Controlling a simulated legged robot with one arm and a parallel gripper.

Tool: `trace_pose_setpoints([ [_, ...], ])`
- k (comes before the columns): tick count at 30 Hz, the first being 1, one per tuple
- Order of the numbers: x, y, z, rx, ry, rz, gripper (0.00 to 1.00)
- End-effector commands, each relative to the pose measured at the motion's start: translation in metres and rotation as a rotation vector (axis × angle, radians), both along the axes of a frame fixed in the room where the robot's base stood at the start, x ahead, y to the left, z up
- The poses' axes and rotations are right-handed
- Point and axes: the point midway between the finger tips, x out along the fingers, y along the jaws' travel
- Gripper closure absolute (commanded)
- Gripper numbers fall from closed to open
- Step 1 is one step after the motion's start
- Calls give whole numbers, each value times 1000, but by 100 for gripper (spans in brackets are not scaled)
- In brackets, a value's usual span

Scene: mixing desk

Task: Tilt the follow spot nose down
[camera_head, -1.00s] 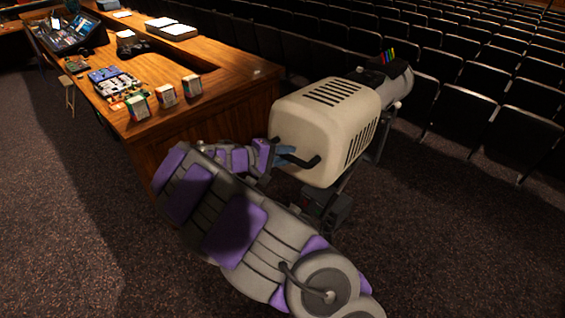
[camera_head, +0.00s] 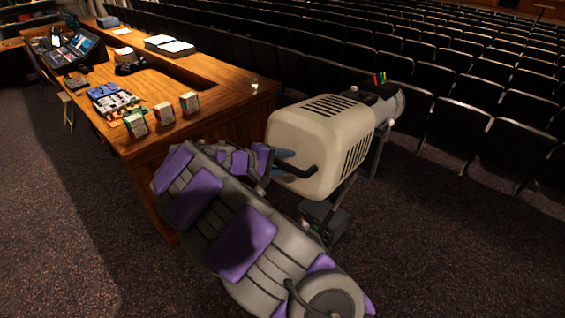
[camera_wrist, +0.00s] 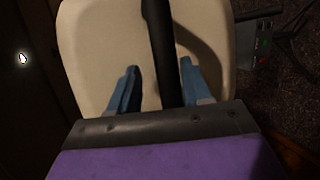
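The follow spot (camera_head: 310,150) has a cream housing with dark vents and a grey lens barrel (camera_head: 388,102) at its upper right, facing the seats. It stands on a dark stand beside the desk, its barrel end higher in the picture. A black handle (camera_head: 300,170) sticks out from its rear face. My gripper (camera_head: 290,164) is at this rear face. In the wrist view, its two blue fingers (camera_wrist: 158,82) are apart, one each side of the black handle (camera_wrist: 163,50), with gaps showing. The fingertips lie close before the cream rear face; contact cannot be told.
The wooden desk (camera_head: 225,115) stands left of the follow spot, holding small boxes (camera_head: 163,113), a mixing console (camera_head: 75,50) and papers. Rows of dark seats (camera_head: 450,120) fill the back. A dark box (camera_head: 325,220) sits low under the spot. Carpet (camera_head: 460,250) is clear at right.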

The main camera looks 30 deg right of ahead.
Motion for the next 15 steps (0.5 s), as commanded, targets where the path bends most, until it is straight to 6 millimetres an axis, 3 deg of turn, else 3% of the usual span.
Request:
trace_pose_setpoints([
  [8, 1, 9, 1, 1, 0, 3, 52],
  [15, 0, 49, 16, 1, -1, 5, 52],
])
